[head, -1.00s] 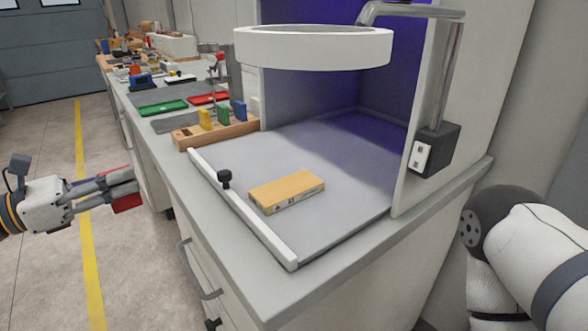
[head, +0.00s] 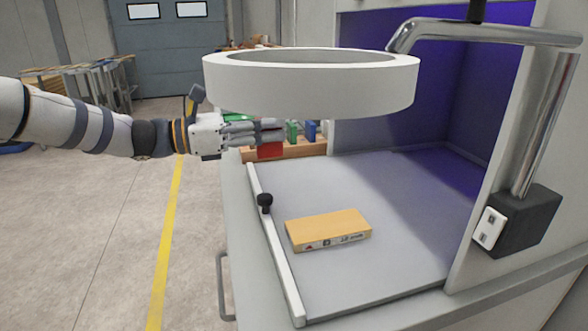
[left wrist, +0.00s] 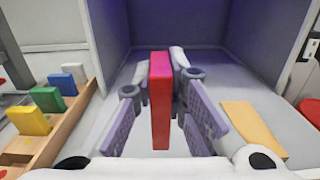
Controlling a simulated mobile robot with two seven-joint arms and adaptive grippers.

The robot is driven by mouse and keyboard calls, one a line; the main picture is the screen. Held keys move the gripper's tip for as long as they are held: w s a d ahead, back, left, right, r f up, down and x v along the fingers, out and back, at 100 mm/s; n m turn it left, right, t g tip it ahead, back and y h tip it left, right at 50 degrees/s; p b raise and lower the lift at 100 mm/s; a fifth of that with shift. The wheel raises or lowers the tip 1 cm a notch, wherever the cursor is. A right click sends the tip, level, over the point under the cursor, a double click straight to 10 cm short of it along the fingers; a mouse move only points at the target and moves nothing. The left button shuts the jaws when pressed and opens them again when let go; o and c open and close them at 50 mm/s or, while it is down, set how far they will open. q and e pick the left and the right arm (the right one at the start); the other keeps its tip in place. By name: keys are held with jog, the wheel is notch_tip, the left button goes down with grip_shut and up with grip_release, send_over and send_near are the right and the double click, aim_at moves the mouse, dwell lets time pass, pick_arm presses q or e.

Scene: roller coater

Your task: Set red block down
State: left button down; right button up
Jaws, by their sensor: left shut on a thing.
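The red block (head: 269,149) is held by my left gripper (head: 262,133), in front of the wooden rack as the head view sees it. In the left wrist view the red block (left wrist: 160,100) stands upright between the two fingers (left wrist: 160,112). The wooden rack (head: 300,148) holds coloured blocks. The left wrist view shows the rack (left wrist: 62,128) at left, with blue (left wrist: 62,84), green (left wrist: 47,99) and yellow (left wrist: 28,119) blocks in it. The block is apart from the rack there. My right gripper is in neither view now.
A flat orange-yellow box (head: 328,229) lies on the grey booth floor (head: 400,190). A white ring (head: 310,88) hangs above it. A low white rail (head: 275,255) with a black knob (head: 264,201) edges the floor. A black box (head: 522,222) stands at right.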

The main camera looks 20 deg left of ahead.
pick_arm(q)
jog(key=d+f, duration=0.1)
jog(key=f, duration=0.1)
jog(key=d+f, duration=0.1)
jog(key=f, duration=0.2)
jog(key=d+f, duration=0.1)
jog(key=f, duration=0.1)
jog(key=shift+w+d+f, duration=0.2)
jog(key=shift+w+f, duration=0.05)
jog(key=shift+w, duration=0.1)
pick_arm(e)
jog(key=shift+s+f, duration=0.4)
pick_arm(q)
jog(key=shift+f+b, duration=0.15)
jog(key=shift+b, duration=0.15)
jog(key=shift+f, duration=0.2)
jog(key=c, duration=1.6)
grip_release()
jog(key=shift+a, duration=0.1)
jog(key=shift+r, duration=0.1)
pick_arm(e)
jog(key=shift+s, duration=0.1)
